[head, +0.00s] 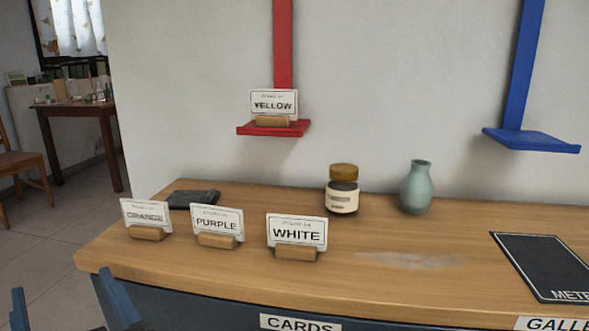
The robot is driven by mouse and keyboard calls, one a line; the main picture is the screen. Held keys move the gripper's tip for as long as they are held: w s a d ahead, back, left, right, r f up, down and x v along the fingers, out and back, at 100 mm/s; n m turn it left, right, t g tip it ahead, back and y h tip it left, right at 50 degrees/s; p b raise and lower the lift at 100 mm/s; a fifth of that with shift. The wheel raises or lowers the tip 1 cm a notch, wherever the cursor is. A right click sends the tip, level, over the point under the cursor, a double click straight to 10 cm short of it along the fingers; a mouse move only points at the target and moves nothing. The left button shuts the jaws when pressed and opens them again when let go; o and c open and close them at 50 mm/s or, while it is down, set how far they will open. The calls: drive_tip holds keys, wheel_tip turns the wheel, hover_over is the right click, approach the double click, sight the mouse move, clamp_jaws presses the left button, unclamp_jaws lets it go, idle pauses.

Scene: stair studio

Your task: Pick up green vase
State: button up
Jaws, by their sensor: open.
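The green vase (416,190), a pale grey-green with a narrow neck, stands upright on the wooden counter (200,275) near the wall. It is fully visible, right of the brown-capped jar and apart from it. What looks like my gripper (62,279) shows at the lower left edge as two dark blue fingers set wide apart. It is open and empty, far left of the vase. The rest of it is out of frame.
A jar (342,190) stands left of the vase. Cards marked ORANGE (146,215), PURPLE (216,223) and WHITE (296,233) stand along the front. A dark panel (545,265) lies right. A red shelf (245,130) holds a YELLOW card (273,104); a blue shelf (530,139) is empty.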

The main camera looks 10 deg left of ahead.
drive_tip(key=w+d+r+m+t+h+p, duration=0.1)
drive_tip(key=w+d+r+t+h+p, duration=0.4)
drive_tip(key=r, duration=0.6)
drive_tip(key=w+d+r+m+t+h+p, duration=0.1)
drive_tip(key=w+r+m+t+p, duration=0.1)
drive_tip(key=r+p, duration=0.7)
drive_tip(key=w+d+r+m+t+h+p, duration=0.1)
drive_tip(key=w+d+r+t+h+p, duration=0.25)
drive_tip(key=r, duration=0.85)
drive_tip(key=m+g+h+p, duration=0.8)
drive_tip(key=h, duration=0.7)
hover_over(416, 192)
drive_tip(key=s+a, duration=0.3)
drive_tip(key=a, duration=0.2)
wheel_tip(416, 192, down, 19)
drive_tip(key=f+m, duration=0.1)
drive_tip(key=f, duration=0.1)
drive_tip(key=d+f+m+g+b, duration=0.1)
drive_tip(key=f, duration=0.1)
drive_tip(key=d+f+m+g, duration=0.1)
drive_tip(key=f, duration=0.1)
drive_tip(key=shift+d+f+y, duration=0.1)
drive_tip(key=shift+f+y, duration=0.15)
drive_tip(key=shift+f, duration=0.15)
drive_tip(key=shift+s+f, duration=0.1)
drive_tip(key=shift+f, duration=0.35)
drive_tip(key=shift+b+x, duration=1.1)
drive_tip(key=shift+x, duration=2.5)
drive_tip(key=shift+r, duration=0.15)
